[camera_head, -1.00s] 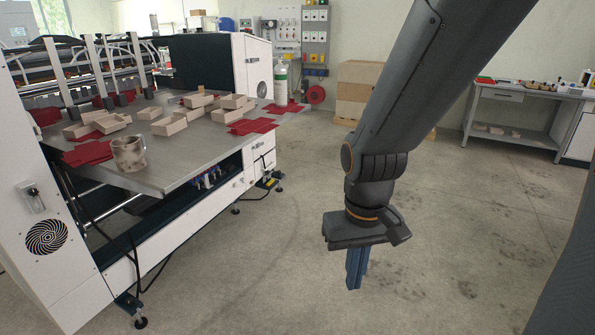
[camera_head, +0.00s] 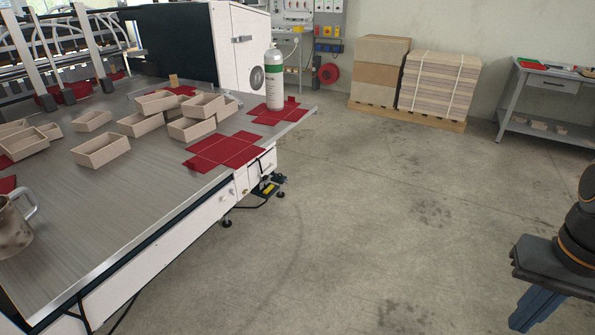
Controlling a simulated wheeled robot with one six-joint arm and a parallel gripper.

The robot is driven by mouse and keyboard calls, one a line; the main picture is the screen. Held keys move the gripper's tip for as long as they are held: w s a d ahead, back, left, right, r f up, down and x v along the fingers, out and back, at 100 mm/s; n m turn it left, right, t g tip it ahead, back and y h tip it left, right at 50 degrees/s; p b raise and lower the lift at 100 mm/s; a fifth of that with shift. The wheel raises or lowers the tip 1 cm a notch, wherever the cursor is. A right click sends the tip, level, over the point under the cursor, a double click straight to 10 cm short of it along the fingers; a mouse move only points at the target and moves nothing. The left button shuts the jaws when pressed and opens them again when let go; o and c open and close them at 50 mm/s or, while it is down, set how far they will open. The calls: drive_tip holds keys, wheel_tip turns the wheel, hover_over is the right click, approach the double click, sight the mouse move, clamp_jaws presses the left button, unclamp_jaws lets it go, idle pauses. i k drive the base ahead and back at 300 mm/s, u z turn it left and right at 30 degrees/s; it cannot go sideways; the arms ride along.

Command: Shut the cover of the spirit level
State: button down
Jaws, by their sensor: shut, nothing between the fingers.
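I cannot make out a spirit level or its cover in this view. My gripper (camera_head: 530,312) is at the lower right, pointing down over the bare floor. Its blue fingers are together and hold nothing. It is apart from the machine table and from the workbench.
A machine table (camera_head: 150,195) on the left bears open boxes (camera_head: 102,150), red sheets (camera_head: 225,150) and a stained mug (camera_head: 14,228). A workbench (camera_head: 540,80) with small items is back right. The middle floor is clear.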

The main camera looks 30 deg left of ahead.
sight(267, 177)
drive_tip(key=u, duration=0.15)
drive_tip(key=i, duration=1.15)
drive_tip(key=u, duration=1.1)
drive_tip(key=i, duration=0.65)
drive_tip(key=u, duration=0.45)
